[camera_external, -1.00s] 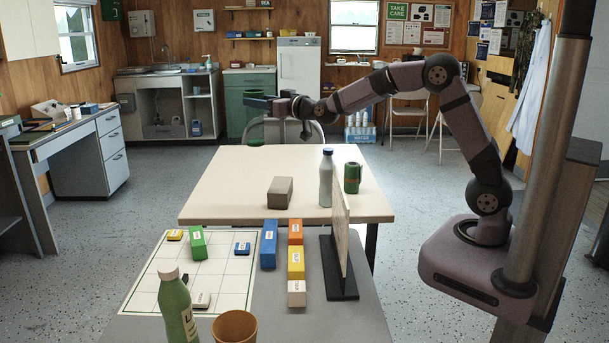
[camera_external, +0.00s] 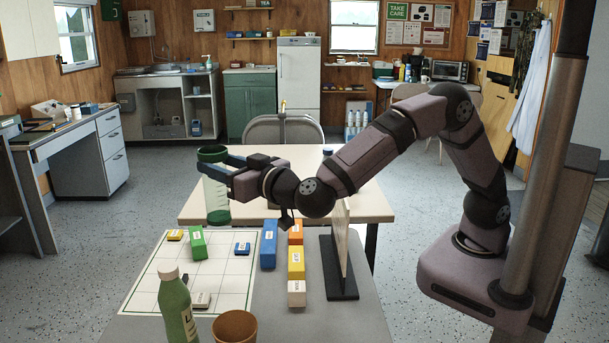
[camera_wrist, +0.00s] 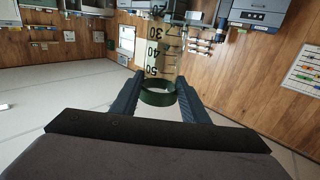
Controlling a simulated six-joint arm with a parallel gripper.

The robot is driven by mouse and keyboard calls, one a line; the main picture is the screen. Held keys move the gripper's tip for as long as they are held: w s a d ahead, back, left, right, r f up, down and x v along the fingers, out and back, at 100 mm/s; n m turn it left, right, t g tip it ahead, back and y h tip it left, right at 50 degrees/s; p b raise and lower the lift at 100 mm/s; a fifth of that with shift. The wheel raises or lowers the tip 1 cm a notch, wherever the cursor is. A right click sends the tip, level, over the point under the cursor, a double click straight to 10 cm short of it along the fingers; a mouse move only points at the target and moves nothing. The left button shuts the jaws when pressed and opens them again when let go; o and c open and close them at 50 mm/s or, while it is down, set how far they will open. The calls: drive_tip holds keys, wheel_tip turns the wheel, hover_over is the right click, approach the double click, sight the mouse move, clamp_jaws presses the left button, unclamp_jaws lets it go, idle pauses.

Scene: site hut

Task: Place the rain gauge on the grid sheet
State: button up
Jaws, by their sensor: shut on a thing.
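The rain gauge (camera_external: 217,200) is a clear tube with a green rim. My gripper (camera_external: 212,166) is shut on it just below the rim and holds it upright. In the wrist view the gauge (camera_wrist: 163,55) shows scale marks, with its green rim between my gripper's fingers (camera_wrist: 158,92). In the external view the gauge appears above the far edge of the grid sheet (camera_external: 232,283), but its exact height and depth are hard to tell. The sheet is white with a green border and lies on the near grey table.
On the sheet are a yellow block (camera_external: 175,235), a green block (camera_external: 197,243), a blue block (camera_external: 242,249) and a whitish block (camera_external: 201,300). A green bottle (camera_external: 177,310) and brown cup (camera_external: 235,328) stand in front. Taller blocks (camera_external: 268,245) and an upright panel (camera_external: 343,250) are right.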

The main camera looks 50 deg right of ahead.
sight(220, 188)
drive_tip(key=f, duration=0.3)
drive_tip(key=s+f, duration=0.1)
drive_tip(key=f, duration=0.1)
drive_tip(key=shift+a, duration=0.35)
wheel_tip(220, 188, down, 10)
drive_tip(key=shift+f, duration=0.2)
idle(0.3)
drive_tip(key=shift+f, duration=0.1)
drive_tip(key=shift+f, duration=0.1)
drive_tip(key=o, duration=1.3)
drive_tip(key=shift+o, duration=0.2)
drive_tip(key=s+d+b, duration=0.1)
drive_tip(key=s, duration=1.1)
drive_tip(key=shift+r, duration=0.2)
